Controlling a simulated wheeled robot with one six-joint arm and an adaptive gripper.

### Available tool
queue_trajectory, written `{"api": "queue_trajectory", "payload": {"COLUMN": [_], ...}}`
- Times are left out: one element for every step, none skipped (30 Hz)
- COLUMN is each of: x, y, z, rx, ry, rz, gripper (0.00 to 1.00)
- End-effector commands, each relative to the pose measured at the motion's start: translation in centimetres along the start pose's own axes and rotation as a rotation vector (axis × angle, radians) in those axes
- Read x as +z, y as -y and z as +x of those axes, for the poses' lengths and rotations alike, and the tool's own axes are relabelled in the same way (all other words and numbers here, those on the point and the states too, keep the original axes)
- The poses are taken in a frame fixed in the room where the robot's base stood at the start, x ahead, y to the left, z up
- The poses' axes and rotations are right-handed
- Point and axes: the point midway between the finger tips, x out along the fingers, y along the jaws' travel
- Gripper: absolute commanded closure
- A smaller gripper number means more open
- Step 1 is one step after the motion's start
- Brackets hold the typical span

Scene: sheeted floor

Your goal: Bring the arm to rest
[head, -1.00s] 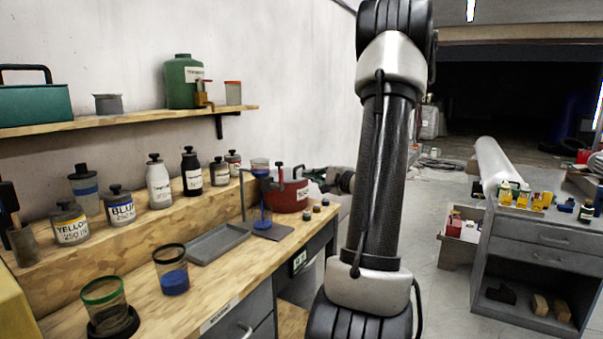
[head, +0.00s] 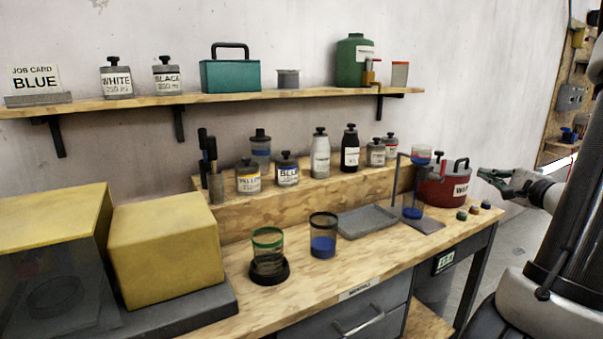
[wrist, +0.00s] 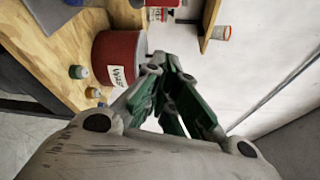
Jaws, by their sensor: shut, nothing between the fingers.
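My gripper (head: 482,172) is at the right in the head view, just right of the red pot (head: 436,190) at the bench's far end. Its green fingers are closed together with nothing between them. In the wrist view the fingers of my gripper (wrist: 160,68) point towards the wall side, and the red pot (wrist: 112,55) with its white label stands to their left. I cannot tell whether they touch the pot.
The wooden bench (head: 215,300) holds a glass with blue contents (head: 322,245), a green-rimmed glass (head: 267,238), a grey tray (head: 367,221) and several small paint caps. A shelf (head: 300,92) with tins runs above. Yellow boxes (head: 165,245) stand at left. Floor shows at right.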

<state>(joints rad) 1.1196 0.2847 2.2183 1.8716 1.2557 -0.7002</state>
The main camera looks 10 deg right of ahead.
Motion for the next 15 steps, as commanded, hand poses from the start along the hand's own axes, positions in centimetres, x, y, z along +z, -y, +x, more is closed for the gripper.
{"api": "queue_trajectory", "payload": {"x": [0.4, 0.9, 1.7, 2.5, 3.4, 5.0, 6.5, 8.1, 10.0, 11.3, 12.4, 13.6, 14.2, 14.7, 15.1], "y": [-1.2, -2.5, -4.4, -6.0, -7.5, -9.2, -10.3, -11.3, -12.5, -13.2, -13.8, -14.2, -14.4, -14.4, -14.1], "z": [-0.4, -0.8, -1.7, -2.6, -3.8, -5.6, -6.9, -8.2, -10.1, -11.5, -12.9, -14.8, -16.2, -17.5, -18.8], "rx": [0.048, 0.093, 0.166, 0.228, 0.299, 0.399, 0.480, 0.564, 0.676, 0.758, 0.839, 0.941, 1.014, 1.079, 1.151], "ry": [0.018, 0.037, 0.066, 0.091, 0.117, 0.157, 0.192, 0.231, 0.282, 0.320, 0.353, 0.398, 0.427, 0.453, 0.482], "rz": [0.037, 0.060, 0.089, 0.108, 0.119, 0.115, 0.101, 0.075, 0.025, -0.024, -0.081, -0.174, -0.255, -0.338, -0.457], "gripper": [1.00, 1.00, 1.00, 1.00, 1.00, 1.00, 1.00, 1.00, 1.00, 1.00, 1.00, 1.00, 1.00, 1.00, 1.00]}}
